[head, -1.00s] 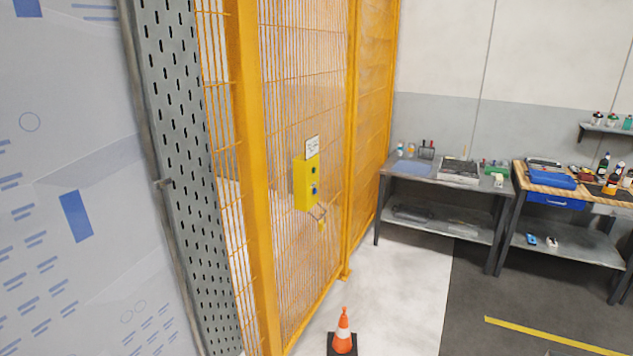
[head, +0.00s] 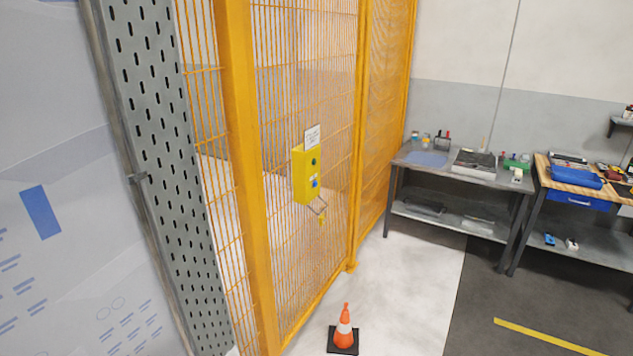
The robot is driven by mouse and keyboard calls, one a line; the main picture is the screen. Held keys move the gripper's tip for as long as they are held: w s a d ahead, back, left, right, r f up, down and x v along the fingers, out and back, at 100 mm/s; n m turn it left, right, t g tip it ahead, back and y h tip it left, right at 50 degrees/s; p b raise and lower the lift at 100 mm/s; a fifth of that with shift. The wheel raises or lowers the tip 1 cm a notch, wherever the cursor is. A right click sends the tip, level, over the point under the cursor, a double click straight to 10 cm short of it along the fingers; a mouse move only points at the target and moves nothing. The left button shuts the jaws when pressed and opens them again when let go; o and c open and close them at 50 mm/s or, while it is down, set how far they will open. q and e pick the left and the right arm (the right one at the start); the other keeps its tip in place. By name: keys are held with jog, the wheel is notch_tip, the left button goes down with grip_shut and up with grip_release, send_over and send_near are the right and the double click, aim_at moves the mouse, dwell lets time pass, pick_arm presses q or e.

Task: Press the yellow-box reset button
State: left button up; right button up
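The yellow box (head: 303,176) is mounted on the orange mesh fence in the middle of the head view. Its right-hand face carries a dark green round button (head: 313,162) above and a blue button (head: 315,182) below. Which one is the reset button I cannot tell from the markings. A small white sign (head: 312,135) sits just above the box, and a padlock-like yellow piece (head: 322,219) hangs below it. Neither of my grippers is in view.
The orange mesh fence (head: 232,150) runs from left to back. An orange and white cone (head: 344,327) stands on the floor before it. A grey perforated post (head: 160,150) is at left. Workbenches (head: 466,173) with tools stand at right.

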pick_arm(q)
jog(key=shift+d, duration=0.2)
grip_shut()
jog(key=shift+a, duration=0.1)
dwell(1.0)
